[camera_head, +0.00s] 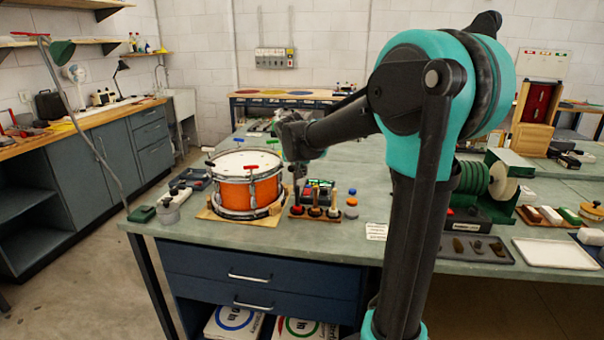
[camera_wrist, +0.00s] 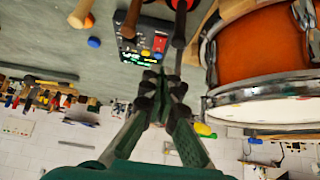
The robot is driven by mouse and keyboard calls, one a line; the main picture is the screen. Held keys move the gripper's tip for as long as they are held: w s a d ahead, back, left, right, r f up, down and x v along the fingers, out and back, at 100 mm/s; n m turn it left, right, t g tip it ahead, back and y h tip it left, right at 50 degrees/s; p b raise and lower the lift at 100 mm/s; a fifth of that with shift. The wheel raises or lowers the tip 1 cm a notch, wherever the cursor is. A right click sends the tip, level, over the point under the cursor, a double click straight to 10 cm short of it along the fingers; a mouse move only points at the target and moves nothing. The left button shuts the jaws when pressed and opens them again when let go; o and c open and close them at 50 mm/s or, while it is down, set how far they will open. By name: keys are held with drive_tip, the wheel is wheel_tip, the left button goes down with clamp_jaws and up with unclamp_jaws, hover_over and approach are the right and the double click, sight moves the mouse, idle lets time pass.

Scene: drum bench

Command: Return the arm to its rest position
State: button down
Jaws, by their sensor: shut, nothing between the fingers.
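My gripper (camera_wrist: 160,82) is shut and empty in the wrist view, with its fingertips together. In the head view my arm reaches across the bench, and its end hangs just right of the orange drum, above the back of a small tool stand. The fingertips are hard to make out there. The orange drum (camera_head: 265,191) sits on a wooden board at the bench's left end, with red-handled keys on its rim. It also shows upside down at the right of the wrist view (camera_wrist: 262,47).
The tool stand (camera_head: 315,213) holds several wooden-handled tools, with a small device (camera_wrist: 152,42) behind it. Coloured round pieces (camera_head: 351,204) stand at its right. A green spool machine (camera_head: 480,185) and a white tray (camera_head: 555,253) lie to the right. The bench front (camera_head: 300,240) is mostly clear.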

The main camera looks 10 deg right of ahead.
drive_tip(key=shift+n+g+y, duration=0.4)
drive_tip(key=shift+n+g, duration=0.3)
drive_tip(key=s+d+f, duration=0.1)
drive_tip(key=s+f, duration=0.1)
drive_tip(key=s, duration=0.2)
drive_tip(key=s+d+f, duration=0.2)
drive_tip(key=s+f, duration=0.1)
drive_tip(key=s, duration=0.2)
drive_tip(key=s+d+f, duration=0.2)
drive_tip(key=s+f, duration=0.1)
drive_tip(key=s, duration=0.2)
drive_tip(key=shift+d+f, duration=0.15)
drive_tip(key=s+f+n, duration=0.1)
drive_tip(key=s+f, duration=0.4)
drive_tip(key=s, duration=0.4)
drive_tip(key=s+d+f+n+g+y, duration=0.1)
drive_tip(key=s+f, duration=0.5)
drive_tip(key=s, duration=0.4)
drive_tip(key=shift+g+y, duration=0.3)
drive_tip(key=shift+w+d, duration=0.1)
